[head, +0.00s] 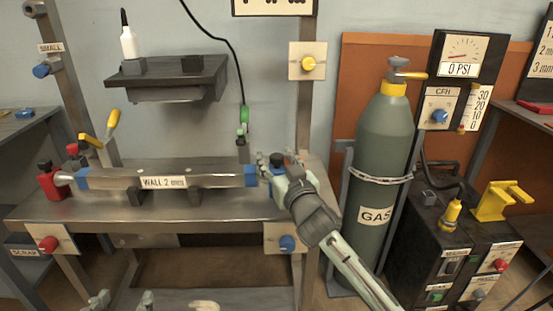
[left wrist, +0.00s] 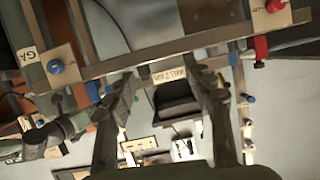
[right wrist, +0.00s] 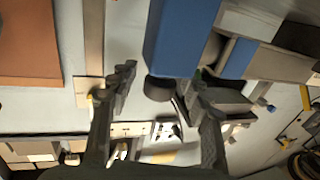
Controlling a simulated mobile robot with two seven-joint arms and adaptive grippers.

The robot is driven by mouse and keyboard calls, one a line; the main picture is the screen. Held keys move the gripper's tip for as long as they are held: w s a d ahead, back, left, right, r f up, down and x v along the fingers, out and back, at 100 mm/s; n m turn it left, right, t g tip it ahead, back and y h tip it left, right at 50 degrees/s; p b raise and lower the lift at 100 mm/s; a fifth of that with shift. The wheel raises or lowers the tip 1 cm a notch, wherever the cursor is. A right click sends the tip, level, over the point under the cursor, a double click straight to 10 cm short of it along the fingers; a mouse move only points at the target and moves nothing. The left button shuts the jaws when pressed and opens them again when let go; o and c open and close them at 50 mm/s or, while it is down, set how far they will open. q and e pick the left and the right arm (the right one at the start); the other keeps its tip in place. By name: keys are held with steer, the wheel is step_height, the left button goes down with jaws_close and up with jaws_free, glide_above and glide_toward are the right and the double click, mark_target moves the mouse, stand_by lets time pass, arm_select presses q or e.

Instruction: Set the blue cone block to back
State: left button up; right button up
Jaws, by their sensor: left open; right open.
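The blue cone block (head: 279,171) stands at the right end of the bench-top tube (head: 215,178), partly hidden by my right gripper (head: 273,162). In the right wrist view the blue block (right wrist: 182,40) is large and close, with a grey cone towards the tube and a dark round knob (right wrist: 159,88). My right gripper (right wrist: 163,78) is open, and the knob appears between its fingertips; I cannot tell whether they touch it. My left gripper (left wrist: 163,84) is open and empty, facing the bench from a distance; I cannot make it out clearly in the head view.
A red cone block (head: 50,182) stands at the tube's left end. Yellow-handled levers (head: 112,125) rise behind it. A shelf (head: 165,78) hangs above, and a cable with a green tool hangs behind the bench. A gas cylinder (head: 382,145) stands to the right.

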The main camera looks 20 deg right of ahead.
steer(key=shift+c, duration=0.6)
jaws_close()
steer(key=shift+d, duration=0.2)
arm_select(q)
steer(key=s+a+f+g+y+p, duration=0.1)
steer(key=s+a+f+g, duration=0.1)
steer(key=a+f+g, duration=0.1)
step_height(320, 180, down, 2)
steer(key=shift+s+a+f+n+y, duration=0.1)
steer(key=shift+s+a+n+y, duration=0.25)
steer(key=shift+a, duration=0.35)
arm_select(e)
steer(key=d, duration=0.1)
steer(key=s+d, duration=0.1)
steer(key=d, duration=0.1)
steer(key=shift+d+f, duration=0.1)
steer(key=shift+d, duration=0.05)
arm_select(q)
steer(key=shift+w, duration=0.1)
arm_select(e)
steer(key=shift+o, duration=0.6)
jaws_free()
steer(key=shift+d, duration=0.15)
arm_select(q)
steer(key=shift+d, duration=0.15)
